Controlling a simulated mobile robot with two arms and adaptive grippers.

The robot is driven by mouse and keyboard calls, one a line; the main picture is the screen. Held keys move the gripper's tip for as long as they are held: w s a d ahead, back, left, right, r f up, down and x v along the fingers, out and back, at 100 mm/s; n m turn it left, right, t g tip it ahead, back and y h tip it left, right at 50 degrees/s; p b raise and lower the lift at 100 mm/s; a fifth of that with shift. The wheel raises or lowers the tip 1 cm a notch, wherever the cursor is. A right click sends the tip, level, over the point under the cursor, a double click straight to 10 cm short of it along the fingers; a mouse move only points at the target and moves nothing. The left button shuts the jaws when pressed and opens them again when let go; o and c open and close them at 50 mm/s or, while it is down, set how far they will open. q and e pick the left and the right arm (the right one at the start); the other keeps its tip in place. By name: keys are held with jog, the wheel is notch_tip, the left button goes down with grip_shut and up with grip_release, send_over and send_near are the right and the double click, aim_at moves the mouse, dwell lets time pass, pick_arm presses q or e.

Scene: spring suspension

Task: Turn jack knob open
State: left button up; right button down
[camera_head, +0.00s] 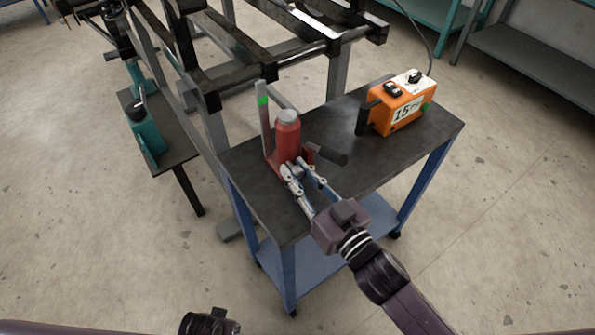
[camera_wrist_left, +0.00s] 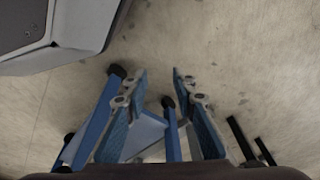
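A red jack (camera_head: 286,140) with a grey top stands upright on the dark cart top, with an upright bar marked green beside it. My right gripper (camera_head: 294,167) reaches in from the lower right, its fingertips at the near side of the jack's base. Its fingers stand apart, with a bit of red between the tips. The jack knob cannot be made out; the fingers may hide it. My left gripper (camera_wrist_left: 160,78) is open and empty in the left wrist view, above the floor. In the head view, only a dark part of my left arm shows at the bottom edge.
An orange box (camera_head: 400,106) marked 15 sits at the right of the cart top (camera_head: 375,157). A dark bar lies just right of the jack. A dark metal frame (camera_head: 250,80) stands close behind. A teal jack (camera_head: 147,135) is at left. Open floor lies in front.

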pick_arm(q)
jog(key=shift+r, duration=0.1)
pick_arm(e)
jog(key=shift+n+p, duration=0.5)
jog(key=shift+n, duration=0.3)
pick_arm(q)
jog(key=s+f, duration=0.2)
jog(key=shift+a+f, duration=0.1)
jog(key=shift+f, duration=0.3)
pick_arm(e)
jog(key=c, duration=2)
grip_release()
jog(key=v, duration=1.2)
